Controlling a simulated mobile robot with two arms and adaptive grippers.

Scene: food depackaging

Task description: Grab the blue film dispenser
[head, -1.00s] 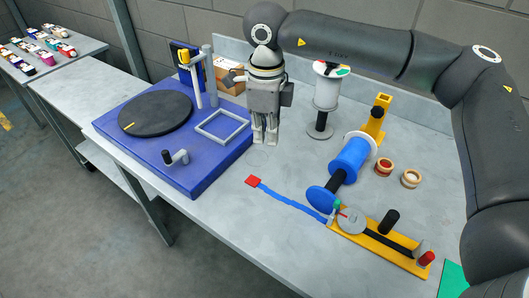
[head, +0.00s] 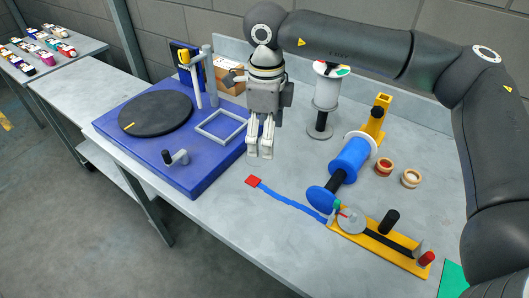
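The blue film dispenser has a blue roll (head: 349,161) on a black shaft, with a blue disc (head: 322,198) at its near end and a yellow stand (head: 375,122) at its far end. A wavy blue film strip (head: 291,206) runs from it across the table to a red tab (head: 254,182). My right gripper (head: 260,155) points down above the table, left of the roll and beyond the red tab, apart from both. Its pale fingers look close together, but the gap between them is unclear. Nothing shows in it. My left gripper is out of view.
A blue platform (head: 200,182) with a black turntable (head: 155,113) lies left. A white spool stand (head: 325,95) stands behind. A yellow base (head: 385,250) is at the front right. Two small rings (head: 384,167) lie right of the roll.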

